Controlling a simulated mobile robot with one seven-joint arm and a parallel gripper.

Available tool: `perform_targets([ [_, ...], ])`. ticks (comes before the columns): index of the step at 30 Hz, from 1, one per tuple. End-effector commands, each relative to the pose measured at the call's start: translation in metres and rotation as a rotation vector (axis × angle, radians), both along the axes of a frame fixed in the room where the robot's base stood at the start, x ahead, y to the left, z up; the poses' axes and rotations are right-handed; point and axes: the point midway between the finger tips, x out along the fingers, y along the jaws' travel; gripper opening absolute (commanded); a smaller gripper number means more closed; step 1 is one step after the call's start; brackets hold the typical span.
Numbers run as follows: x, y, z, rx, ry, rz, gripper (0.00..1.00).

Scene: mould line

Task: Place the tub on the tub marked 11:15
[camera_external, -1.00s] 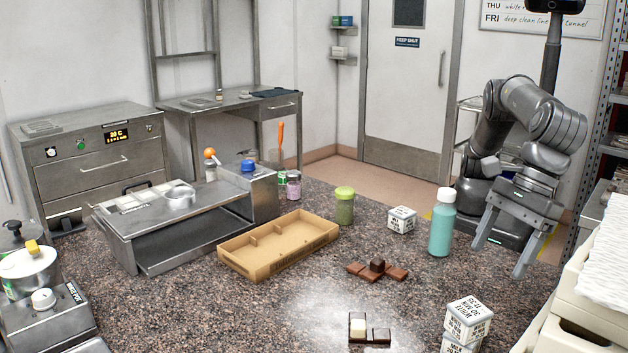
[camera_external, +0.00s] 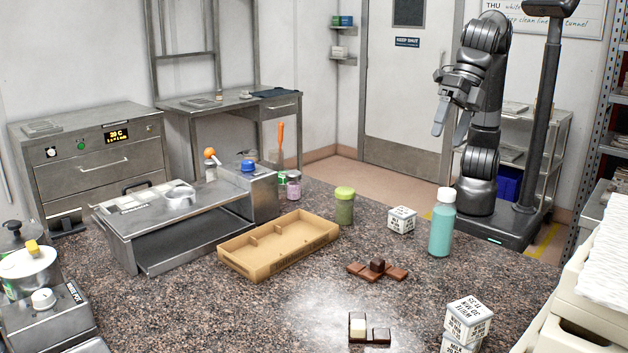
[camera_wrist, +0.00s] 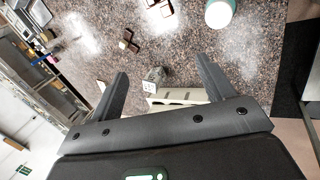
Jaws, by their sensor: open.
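The tubs appear as small white cube-shaped blocks with black print. At the front right an upper tub (camera_external: 469,318), whose print seems to read WHITE, 30 MIN and perhaps 11:35, sits on a lower tub (camera_external: 459,345) reading MILK, cut by the picture's edge. A third tub (camera_external: 401,219) stands alone near the teal bottle; its print is too small to read. I cannot make out 11:15. My gripper (camera_external: 453,122) is open and empty, raised behind the worktop, far from the tubs. In the wrist view a tub (camera_wrist: 149,87) shows small, far beyond my fingers (camera_wrist: 161,66).
The teal bottle (camera_external: 441,228) and green jar (camera_external: 344,208) stand near the lone tub. Chocolate pieces (camera_external: 377,270) and a cardboard tray (camera_external: 240,262) lie on the speckled worktop (camera_external: 230,305). Beige stacked trays (camera_external: 566,335) edge the right front. Bare worktop lies between.

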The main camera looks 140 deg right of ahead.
Motion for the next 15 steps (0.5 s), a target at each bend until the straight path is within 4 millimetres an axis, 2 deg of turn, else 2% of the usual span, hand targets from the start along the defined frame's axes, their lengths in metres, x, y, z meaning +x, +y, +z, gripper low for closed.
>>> perform_targets([
  [1,-0.020,-0.014,0.002,0.036,-0.012,-0.077,0.74],
  [8,-0.105,-0.060,-0.011,0.228,-0.056,-0.460,0.74],
  [15,-0.192,-0.093,-0.048,0.439,-0.096,-0.861,0.74],
])
